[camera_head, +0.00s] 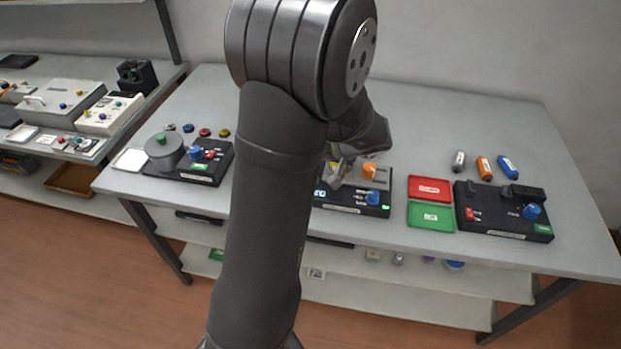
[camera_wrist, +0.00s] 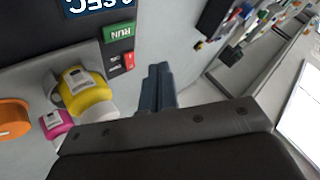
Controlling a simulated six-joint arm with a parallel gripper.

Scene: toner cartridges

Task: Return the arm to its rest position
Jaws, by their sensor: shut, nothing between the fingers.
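My gripper (camera_head: 338,172) hangs over the middle machine (camera_head: 350,203) on the table in the head view, partly hidden by my arm. In the wrist view its dark fingers (camera_wrist: 157,88) are together with nothing between them. A yellow bottle-like piece with a white end (camera_wrist: 87,94) lies left of the fingers, apart from them. A magenta piece (camera_wrist: 57,123) is beside it, and an orange knob (camera_wrist: 12,118) is at the left edge. A green RUN label (camera_wrist: 118,32) and a red switch (camera_wrist: 129,61) show on the machine's panel.
Red (camera_head: 430,189) and green (camera_head: 431,217) trays lie right of the middle machine. Another black machine (camera_head: 500,210) stands farther right, with grey (camera_head: 458,160), orange (camera_head: 484,166) and blue (camera_head: 508,166) cylinders behind it. A machine with a grey drum (camera_head: 164,151) stands left. The table's back is mostly clear.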

